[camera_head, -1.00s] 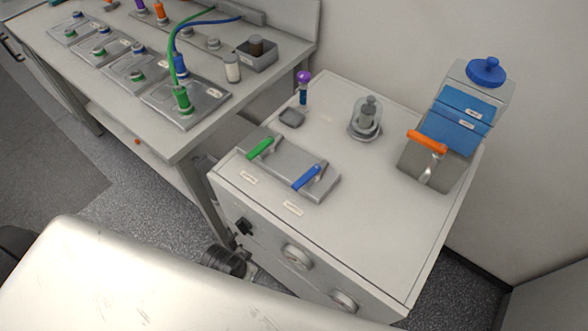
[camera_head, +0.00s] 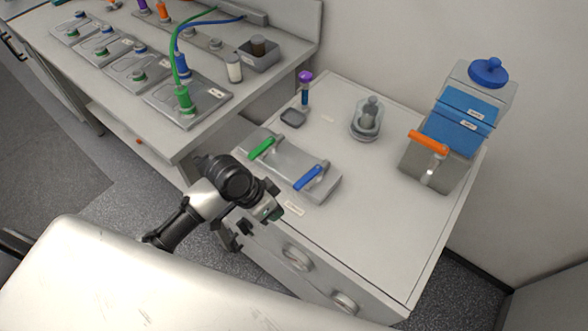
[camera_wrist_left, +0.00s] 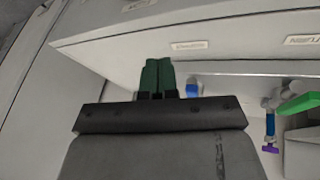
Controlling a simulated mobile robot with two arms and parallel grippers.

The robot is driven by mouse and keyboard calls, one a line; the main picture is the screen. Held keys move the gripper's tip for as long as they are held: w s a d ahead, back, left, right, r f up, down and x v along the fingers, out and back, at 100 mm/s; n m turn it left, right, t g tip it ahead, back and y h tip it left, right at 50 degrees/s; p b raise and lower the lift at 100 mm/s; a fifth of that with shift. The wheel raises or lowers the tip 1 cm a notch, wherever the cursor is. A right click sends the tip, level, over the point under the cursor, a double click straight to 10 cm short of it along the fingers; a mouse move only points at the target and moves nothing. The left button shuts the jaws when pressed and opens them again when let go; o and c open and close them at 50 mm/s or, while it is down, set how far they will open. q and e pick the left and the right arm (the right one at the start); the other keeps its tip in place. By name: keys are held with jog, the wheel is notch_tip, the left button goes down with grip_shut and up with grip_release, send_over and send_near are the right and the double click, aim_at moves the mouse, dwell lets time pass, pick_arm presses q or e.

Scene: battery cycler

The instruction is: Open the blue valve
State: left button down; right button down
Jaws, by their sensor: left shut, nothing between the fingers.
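The blue valve (camera_head: 311,177) is a blue lever on a grey block on top of the white cabinet. It lies slantwise, roughly parallel to the green lever (camera_head: 262,148) on the same block. My left gripper (camera_head: 271,213) is at the cabinet's front edge, in front of and to the left of the blue valve, not touching it. In the left wrist view its dark green fingers (camera_wrist_left: 157,76) are together and empty. There, a small blue part, likely the blue valve (camera_wrist_left: 193,90), shows just right of the fingers, partly hidden. My right gripper is out of view.
A glass vessel (camera_head: 367,120), a purple-capped tube (camera_head: 305,88) and a blue-lidded container with an orange lever (camera_head: 428,142) stand behind the valves. Round dials (camera_head: 298,257) are on the cabinet front. The cabinet top right of the blue valve is clear.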

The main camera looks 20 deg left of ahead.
aim_at(308, 177)
pick_arm(q)
jog(key=w+a+r+h, duration=0.1)
jog(key=w+a+r, duration=0.25)
jog(key=w, duration=0.35)
jog(key=w+a+r+h, duration=0.1)
jog(key=w+a+r, duration=0.2)
jog(key=w+a, duration=0.25)
jog(key=shift+n, duration=0.3)
jog(key=x, duration=0.3)
jog(key=p+x, duration=0.1)
jog(key=x, duration=0.3)
jog(key=p+x, duration=0.1)
jog(key=x, duration=0.2)
jog(key=shift+w+d+r, duration=0.2)
jog(key=shift+w+d, duration=0.05)
jog(key=shift+d, duration=0.25)
jog(key=shift+s+d+r+p, duration=0.1)
jog(key=shift+s+d+p, duration=0.15)
jog(key=shift+d+p, duration=0.3)
jog(key=shift+s+d+p, duration=0.3)
jog(key=shift+d+p, duration=0.2)
jog(key=shift+s+d, duration=0.35)
jog(key=shift+d, duration=0.2)
